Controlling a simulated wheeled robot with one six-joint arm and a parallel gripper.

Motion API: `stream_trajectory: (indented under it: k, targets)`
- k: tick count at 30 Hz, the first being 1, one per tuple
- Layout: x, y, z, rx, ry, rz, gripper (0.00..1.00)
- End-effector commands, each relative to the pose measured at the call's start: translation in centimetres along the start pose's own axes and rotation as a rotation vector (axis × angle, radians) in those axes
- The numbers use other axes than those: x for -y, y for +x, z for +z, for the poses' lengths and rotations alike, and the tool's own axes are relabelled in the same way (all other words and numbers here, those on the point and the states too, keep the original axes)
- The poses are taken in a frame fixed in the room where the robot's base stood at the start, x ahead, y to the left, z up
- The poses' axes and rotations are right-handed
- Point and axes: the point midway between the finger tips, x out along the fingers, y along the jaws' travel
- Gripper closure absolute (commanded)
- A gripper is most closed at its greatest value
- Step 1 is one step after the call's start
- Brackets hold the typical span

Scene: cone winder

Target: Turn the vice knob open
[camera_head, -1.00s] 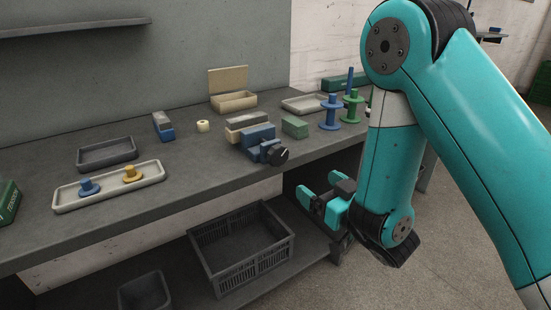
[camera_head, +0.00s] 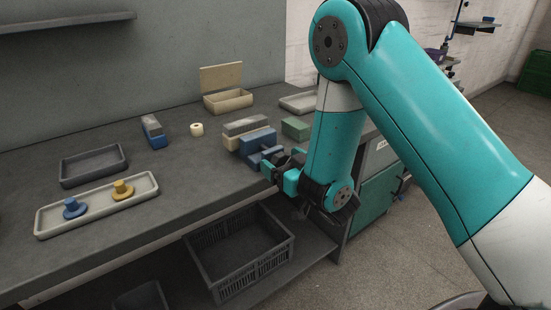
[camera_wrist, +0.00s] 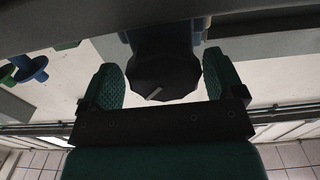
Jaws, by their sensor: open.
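The blue vice (camera_head: 255,141) is mounted at the front edge of the bench, with a beige and grey block beside it. Its black knob (camera_wrist: 162,77) shows large in the wrist view, with a pale line mark on its face. My gripper (camera_head: 275,169) is at the bench's front edge, right at the knob. In the wrist view my gripper (camera_wrist: 162,88) is open, one green finger on each side of the knob, with visible gaps between fingers and knob. In the head view the knob is mostly hidden by my gripper.
A green block (camera_head: 296,128) and a beige open box (camera_head: 228,103) stand behind the vice. A pale tray (camera_head: 140,197) with blue and yellow spools and a dark tray (camera_head: 94,166) lie left. A dark crate (camera_head: 240,255) sits on the shelf below.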

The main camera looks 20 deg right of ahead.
Motion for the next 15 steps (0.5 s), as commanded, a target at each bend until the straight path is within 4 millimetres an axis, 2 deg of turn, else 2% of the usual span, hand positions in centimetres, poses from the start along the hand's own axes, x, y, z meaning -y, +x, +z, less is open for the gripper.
stream_trajectory:
  k: [7, 13, 15]
  targets:
    - [0.52, 0.2, 0.0, -0.001, 0.001, -0.008, 0.13]
    - [0.53, 0.19, -0.01, -0.001, 0.001, -0.008, 0.59]
    - [0.5, 0.18, -0.01, -0.001, 0.001, -0.008, 0.62]
